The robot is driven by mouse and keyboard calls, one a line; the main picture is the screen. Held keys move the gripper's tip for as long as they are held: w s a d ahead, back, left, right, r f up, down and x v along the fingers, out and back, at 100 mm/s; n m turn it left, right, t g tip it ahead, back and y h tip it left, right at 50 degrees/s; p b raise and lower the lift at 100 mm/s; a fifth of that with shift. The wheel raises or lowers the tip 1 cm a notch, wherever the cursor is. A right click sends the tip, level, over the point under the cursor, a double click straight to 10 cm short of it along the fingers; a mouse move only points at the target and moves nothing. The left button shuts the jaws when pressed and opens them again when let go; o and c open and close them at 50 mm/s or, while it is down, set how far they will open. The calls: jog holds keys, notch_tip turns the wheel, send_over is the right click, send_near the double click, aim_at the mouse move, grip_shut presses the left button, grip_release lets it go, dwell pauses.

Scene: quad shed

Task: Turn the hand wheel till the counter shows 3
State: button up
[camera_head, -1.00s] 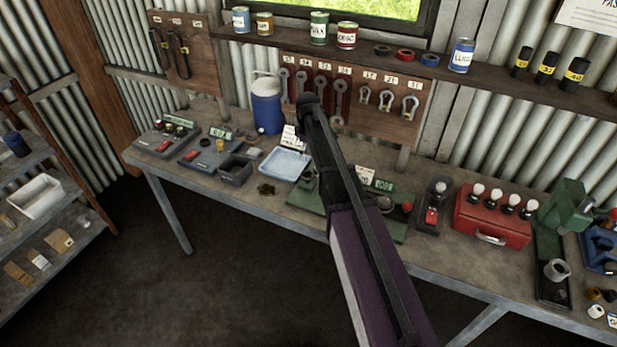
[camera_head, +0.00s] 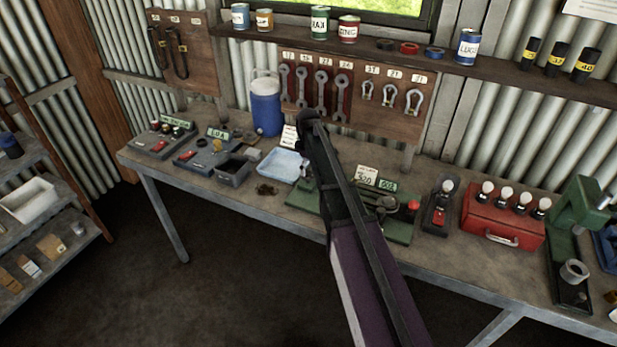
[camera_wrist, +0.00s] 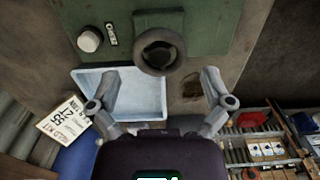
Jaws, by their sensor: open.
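In the wrist view the dark round hand wheel (camera_wrist: 160,50) stands on a green base (camera_wrist: 215,22). My gripper (camera_wrist: 160,78) is open and empty, its fingers spread to either side and just short of the wheel, not touching it.
A pale blue tray (camera_head: 284,163) lies left of the green base, and a blue jug (camera_head: 266,106) stands behind it. A small switch stand with a bulb (camera_head: 437,207) and a red box (camera_head: 502,218) stand to the right. Wrenches hang on the board (camera_head: 405,118) behind.

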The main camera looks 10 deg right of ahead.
jog(key=shift+f+b, duration=0.9)
jog(key=shift+f, duration=0.25)
jog(key=c, duration=0.9)
